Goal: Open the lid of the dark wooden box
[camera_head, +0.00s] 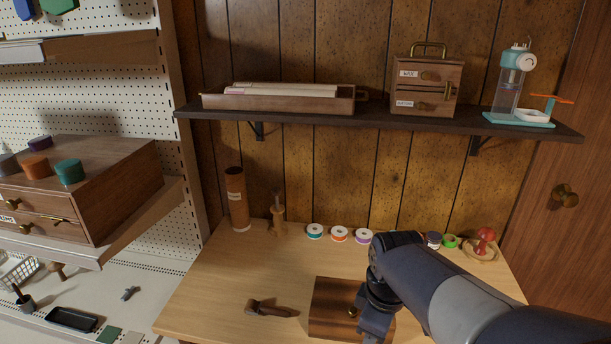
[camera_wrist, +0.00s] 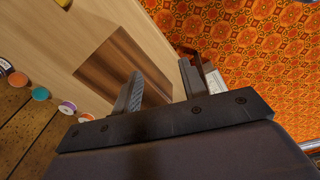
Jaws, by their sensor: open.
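The dark wooden box (camera_head: 330,300) sits on the light wooden table toward its front edge, with its lid looking shut. A small brass-coloured piece shows on its top beside my gripper. In the wrist view the striped top of the box (camera_wrist: 112,66) lies beyond my fingers. My gripper (camera_head: 373,325) is over the right part of the box in the head view and hides some of it. In the wrist view the two fingers of my gripper (camera_wrist: 163,88) are apart with nothing between them. I cannot tell whether a finger touches the box.
A brown wooden item (camera_head: 268,309) lies left of the box. Thread spools (camera_head: 340,234), a wooden stand (camera_head: 278,215) and a brown cylinder (camera_head: 237,198) line the table's back. A shelf (camera_head: 380,120) runs above. The table's left part (camera_head: 215,290) is mostly clear.

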